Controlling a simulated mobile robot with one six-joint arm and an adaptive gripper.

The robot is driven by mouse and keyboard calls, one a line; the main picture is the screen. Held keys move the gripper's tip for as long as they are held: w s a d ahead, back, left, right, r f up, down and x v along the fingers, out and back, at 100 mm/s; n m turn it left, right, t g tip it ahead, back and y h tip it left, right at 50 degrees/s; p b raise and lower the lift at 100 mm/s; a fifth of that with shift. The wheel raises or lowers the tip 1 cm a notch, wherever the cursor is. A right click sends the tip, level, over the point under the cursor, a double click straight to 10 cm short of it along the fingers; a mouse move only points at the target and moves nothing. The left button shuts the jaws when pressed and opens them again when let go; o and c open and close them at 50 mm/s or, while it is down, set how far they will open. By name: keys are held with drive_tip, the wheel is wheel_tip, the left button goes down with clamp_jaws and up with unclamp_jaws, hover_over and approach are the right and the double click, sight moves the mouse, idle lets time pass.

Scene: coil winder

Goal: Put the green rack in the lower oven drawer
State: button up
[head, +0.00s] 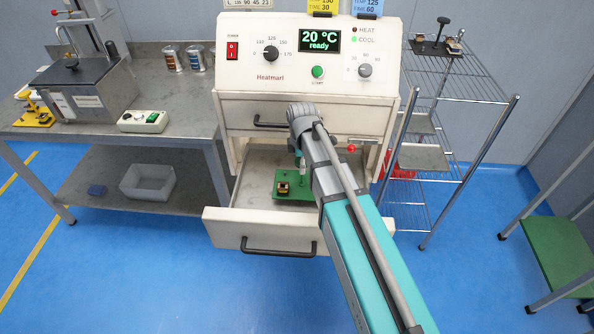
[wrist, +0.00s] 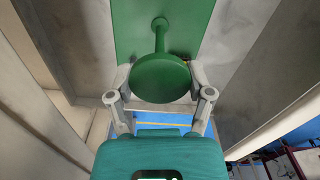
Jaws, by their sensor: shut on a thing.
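The green rack (head: 312,188) is a flat green plate with an upright post and a round knob; a small copper-coloured coil part (head: 283,187) sits on its left side. The rack is inside the pulled-out lower oven drawer (head: 235,215), over the drawer floor; I cannot tell whether it touches it. In the wrist view the green knob (wrist: 160,80) and the plate (wrist: 140,25) show. In the head view my arm hides part of the rack and most of the gripper.
The oven (head: 285,85) reads 20 °C, ready. Its upper drawer (head: 245,115) is shut above the open one. A workbench (head: 170,105) stands on the left, a wire shelf (head: 475,85) on the right. Blue floor lies clear before the drawer.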

drive_tip(key=shift+f+b, duration=1.1)
drive_tip(key=shift+f, duration=0.4)
drive_tip(key=o, duration=1.3)
drive_tip(key=shift+r, duration=0.2)
wheel_tip(320, 180, up, 12)
drive_tip(key=p, duration=1.2)
